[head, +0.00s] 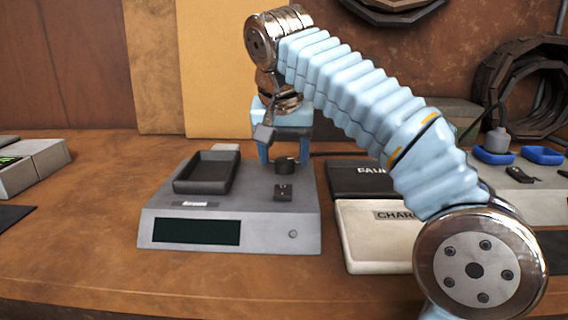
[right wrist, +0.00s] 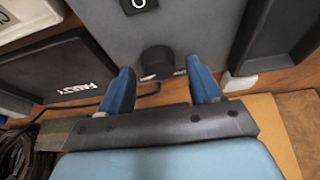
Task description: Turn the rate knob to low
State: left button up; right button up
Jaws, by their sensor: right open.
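The rate knob is most likely the dark round knob (head: 286,166) on top of the grey device (head: 255,222), behind a small black rocker switch (head: 283,192). My right gripper (head: 284,157) is above the back of the device, pointing down, with its blue fingers apart. In the right wrist view, the knob (right wrist: 156,61) sits between the tips of the open fingers, with a gap visible on each side. The knob's pointer and setting marks cannot be made out. My left gripper is not in view.
A black tray (head: 203,172) sits on the device's left side, and a dark display (head: 197,231) is on its front. A dark box (head: 358,180) and a pale box marked "CHAR" (head: 380,240) stand to the right. Blue trays (head: 494,155) are farther right. The front bench is clear.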

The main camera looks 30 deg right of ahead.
jog(key=shift+w+d+f, duration=0.1)
jog(key=shift+f, duration=0.35)
jog(key=shift+c, duration=0.3)
jog(key=c, duration=1)
